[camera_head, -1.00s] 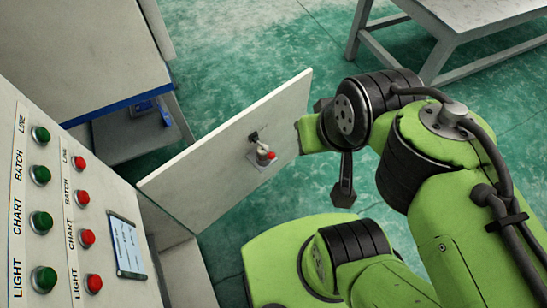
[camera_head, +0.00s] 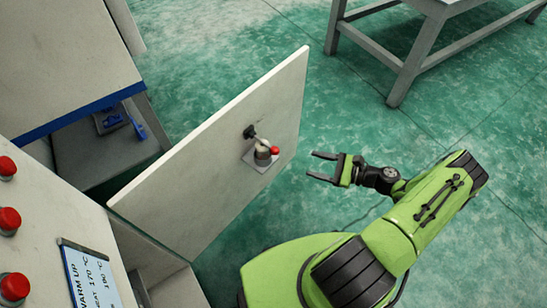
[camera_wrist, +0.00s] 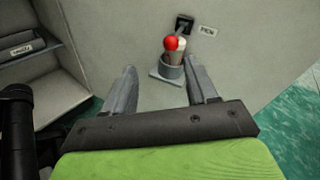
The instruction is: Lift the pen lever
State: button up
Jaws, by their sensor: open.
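The pen lever (camera_head: 262,150) has a short grey handle with a red ball end and sits in a round grey base on the pale upright panel (camera_head: 215,165). Its red ball points right in the head view. In the wrist view the lever (camera_wrist: 172,55) stands straight ahead, beyond and between my fingers, beside a small label that seems to read PEN. My gripper (camera_head: 316,167) is open and empty, to the right of the lever and apart from it. In the wrist view my gripper (camera_wrist: 163,85) shows both fingers spread.
A control box with red buttons (camera_head: 10,222) and a notice board (camera_head: 90,278) stands at lower left. An open compartment (camera_head: 105,135) with blue parts lies behind the panel. A grey table (camera_head: 430,40) stands at the back right. The green floor right of the panel is clear.

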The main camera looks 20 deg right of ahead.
aim_at(275, 150)
jog(key=w+a+f+m+t, duration=0.1)
jog(key=w+a, duration=0.2)
jog(key=w+a+f+m+t+b, duration=0.1)
jog(key=w+a, duration=0.3)
jog(key=w+a+f+m+t, duration=0.1)
jog(key=w+a, duration=0.2)
jog(key=w, duration=0.1)
jog(key=shift+a+f+b, duration=0.1)
jog(key=shift+a+b, duration=0.3)
jog(key=shift+s, duration=0.1)
grip_shut()
